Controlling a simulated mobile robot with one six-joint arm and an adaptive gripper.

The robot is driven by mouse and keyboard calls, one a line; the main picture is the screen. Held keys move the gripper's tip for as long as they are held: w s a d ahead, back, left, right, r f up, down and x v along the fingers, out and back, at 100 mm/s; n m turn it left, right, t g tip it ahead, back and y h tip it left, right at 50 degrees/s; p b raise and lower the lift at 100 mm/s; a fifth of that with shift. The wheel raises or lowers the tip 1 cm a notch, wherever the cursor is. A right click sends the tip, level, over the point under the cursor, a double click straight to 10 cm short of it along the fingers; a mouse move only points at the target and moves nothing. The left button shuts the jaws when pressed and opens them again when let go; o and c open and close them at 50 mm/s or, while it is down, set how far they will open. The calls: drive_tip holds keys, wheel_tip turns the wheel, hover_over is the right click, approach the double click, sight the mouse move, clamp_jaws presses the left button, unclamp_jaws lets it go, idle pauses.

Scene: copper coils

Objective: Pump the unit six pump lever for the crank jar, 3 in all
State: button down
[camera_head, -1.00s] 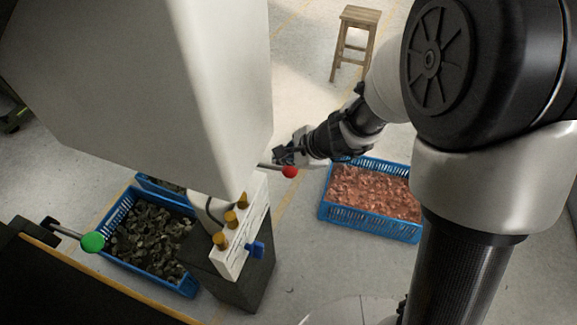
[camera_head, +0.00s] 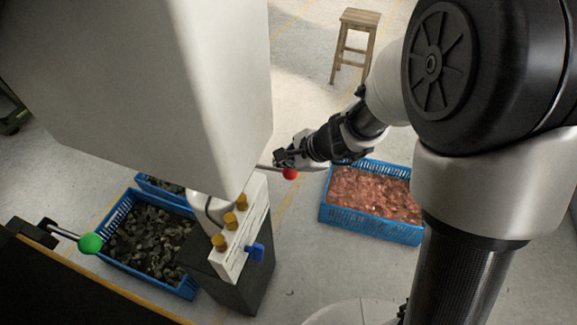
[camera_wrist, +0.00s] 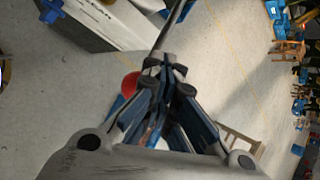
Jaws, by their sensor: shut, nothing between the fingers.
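A lever with a red ball knob (camera_head: 290,174) sticks out to the right from behind the tall pale housing (camera_head: 150,90). My gripper (camera_head: 279,158) is at this lever, just above and beside the red knob. In the wrist view my gripper (camera_wrist: 166,68) is shut, with its fingertips close to a dark rod, and the red knob (camera_wrist: 130,84) lies just left of the fingers. I cannot tell whether the fingers touch the rod. A second lever with a green ball knob (camera_head: 90,243) is at the lower left. No label naming unit six or the crank jar is readable.
A white panel with brass knobs (camera_head: 230,220) and a blue tap (camera_head: 255,251) stands below the housing. A blue crate of dark lumps (camera_head: 113,213) is left. A blue crate of copper-coloured pieces (camera_head: 372,233) is right. A wooden stool (camera_head: 358,18) stands behind on open floor.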

sight(287, 170)
drive_tip(key=shift+s+d+f+b, duration=0.1)
drive_tip(key=shift+d+f+b, duration=0.05)
drive_tip(key=shift+f+b, duration=0.85)
drive_tip(key=shift+d+f+b, duration=0.15)
drive_tip(key=shift+f+b, duration=0.7)
drive_tip(key=shift+b, duration=0.1)
idle(1.3)
drive_tip(key=shift+d+f+b, duration=0.15)
drive_tip(key=shift+f+b, duration=0.2)
drive_tip(key=shift+f, duration=0.75)
idle(0.7)
drive_tip(key=shift+r, duration=0.1)
idle(0.4)
drive_tip(key=shift+a+r+p, duration=0.2)
drive_tip(key=shift+r+p, duration=0.8)
drive_tip(key=shift+r, duration=0.2)
drive_tip(key=shift+a+r+p, duration=0.15)
drive_tip(key=shift+r+p, duration=0.8)
drive_tip(key=shift+r, duration=0.2)
drive_tip(key=shift+a+r+p, duration=0.2)
drive_tip(key=shift+r+p, duration=0.8)
drive_tip(key=shift+r, duration=0.2)
drive_tip(key=shift+w+r, duration=0.1)
drive_tip(key=shift+w, duration=0.1)
drive_tip(key=shift+w+a+r+p, duration=0.1)
drive_tip(key=shift+a+r+p, duration=0.05)
drive_tip(key=shift+r+p, duration=1)
drive_tip(key=shift+a+r+p, duration=0.15)
drive_tip(key=shift+r+p, duration=0.75)
drive_tip(key=shift+r, duration=0.3)
